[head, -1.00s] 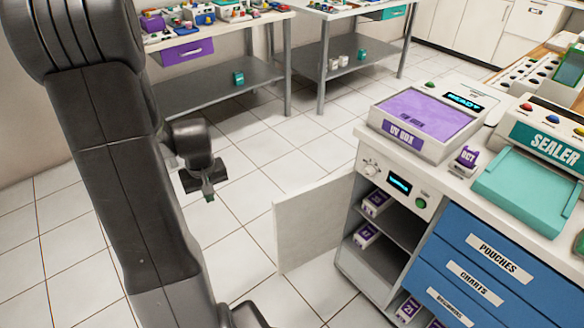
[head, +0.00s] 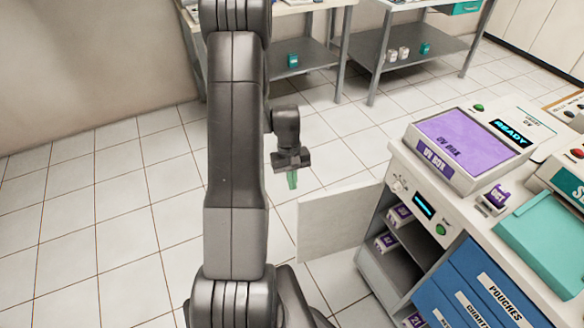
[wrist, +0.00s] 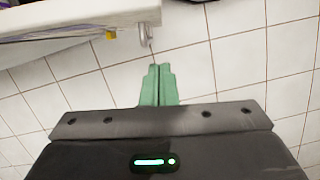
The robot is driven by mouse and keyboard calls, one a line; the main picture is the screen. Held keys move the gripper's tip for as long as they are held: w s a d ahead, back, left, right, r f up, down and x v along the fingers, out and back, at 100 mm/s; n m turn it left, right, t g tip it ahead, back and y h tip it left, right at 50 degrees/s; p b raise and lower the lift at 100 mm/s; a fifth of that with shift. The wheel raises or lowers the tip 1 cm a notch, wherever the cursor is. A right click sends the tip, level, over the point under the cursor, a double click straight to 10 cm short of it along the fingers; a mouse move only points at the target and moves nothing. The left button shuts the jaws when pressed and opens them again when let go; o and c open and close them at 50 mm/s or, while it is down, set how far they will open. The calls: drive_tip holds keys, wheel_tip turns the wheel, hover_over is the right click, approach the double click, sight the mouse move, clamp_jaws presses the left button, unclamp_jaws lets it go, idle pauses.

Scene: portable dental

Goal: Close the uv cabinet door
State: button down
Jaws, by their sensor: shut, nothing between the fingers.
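The uv cabinet door (head: 335,222) is a pale flat panel standing wide open, swung out to the left of the cabinet front. The uv cabinet (head: 399,186) has a dial, a lit display and a green button above open shelves holding small purple-and-white boxes (head: 386,241).
On the counter stand a UV box (head: 460,145) with a purple lid and a teal sealer (head: 548,232). Blue drawers (head: 468,285) are right of the cabinet. Metal tables (head: 410,60) stand at the back. The tiled floor (head: 110,215) at left is clear.

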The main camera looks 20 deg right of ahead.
drive_tip(key=shift+s+a+f, duration=0.1)
drive_tip(key=shift+s+f, duration=0.1)
drive_tip(key=shift+s, duration=0.5)
drive_tip(key=shift+s+a+f, duration=0.1)
drive_tip(key=shift+s+f, duration=0.15)
drive_tip(key=shift+s, duration=0.5)
drive_tip(key=shift+s+f, duration=0.2)
drive_tip(key=shift+s, duration=0.5)
drive_tip(key=shift+s, duration=0.1)
